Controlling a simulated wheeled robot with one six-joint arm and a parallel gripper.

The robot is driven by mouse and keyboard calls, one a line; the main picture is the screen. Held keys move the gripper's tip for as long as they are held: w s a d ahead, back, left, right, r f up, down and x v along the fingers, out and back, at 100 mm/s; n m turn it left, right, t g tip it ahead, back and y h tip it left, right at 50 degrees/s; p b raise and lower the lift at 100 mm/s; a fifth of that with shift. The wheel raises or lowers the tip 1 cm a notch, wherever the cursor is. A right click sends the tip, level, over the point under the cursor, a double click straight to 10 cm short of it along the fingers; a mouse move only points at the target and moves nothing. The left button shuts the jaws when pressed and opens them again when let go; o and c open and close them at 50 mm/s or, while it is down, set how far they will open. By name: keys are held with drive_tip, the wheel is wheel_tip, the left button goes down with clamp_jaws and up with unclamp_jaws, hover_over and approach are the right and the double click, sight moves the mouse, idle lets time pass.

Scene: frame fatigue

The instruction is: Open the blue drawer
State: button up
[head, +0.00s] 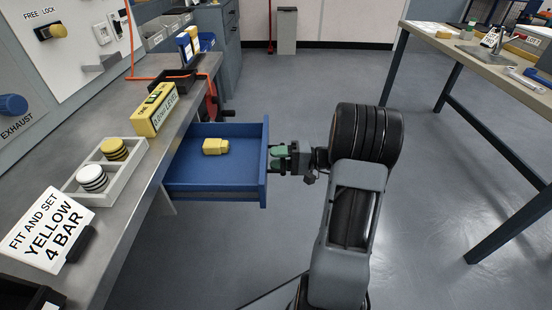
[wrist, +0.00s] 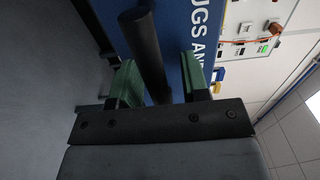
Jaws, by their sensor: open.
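The blue drawer (head: 190,180) stands pulled out from under the workbench, its inside showing. Its front panel faces right and bears white lettering, seen partly in the wrist view (wrist: 198,45). My gripper (head: 278,160) is just outside the front panel, with green fingers. In the wrist view the dark bar handle (wrist: 145,45) runs between the two parted fingers (wrist: 160,82). The fingers are open around the handle; I cannot tell whether either touches it. In the head view the handle is mostly hidden by the gripper.
A yellow block-like piece (head: 215,146) lies in the drawer. The workbench (head: 125,185) holds a divided tray (head: 118,180) of yellow and white discs, a yellow box (head: 155,108) and a sign (head: 45,230). A second table (head: 480,60) stands at right. The floor between is clear.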

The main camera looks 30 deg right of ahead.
drive_tip(key=p+v, duration=0.2)
drive_tip(key=v, duration=1.1)
drive_tip(key=shift+d, duration=0.2)
drive_tip(key=shift+s, duration=0.1)
drive_tip(key=s+a+r+n+g+h+p, duration=0.25)
drive_tip(key=a+r+g+h+p, duration=0.5)
drive_tip(key=a+r+p, duration=0.9)
drive_tip(key=s+a+r+n+t+h+p, duration=0.1)
drive_tip(key=s+a+r+h+p, duration=0.1)
drive_tip(key=r+p, duration=0.4)
drive_tip(key=s+a+r+n+t+h+p, duration=0.1)
drive_tip(key=s+a+r+n+h+p, duration=0.1)
drive_tip(key=r+h+p, duration=0.4)
wheel_tip(320, 180, up, 5)
drive_tip(key=shift+s+a+r+t+p, duration=0.1)
drive_tip(key=shift+s+a+t+p, duration=0.25)
drive_tip(key=shift+s+a+p, duration=0.6)
drive_tip(key=shift+w+a+b, duration=0.1)
drive_tip(key=shift+a+b, duration=0.1)
drive_tip(key=shift+b, duration=0.1)
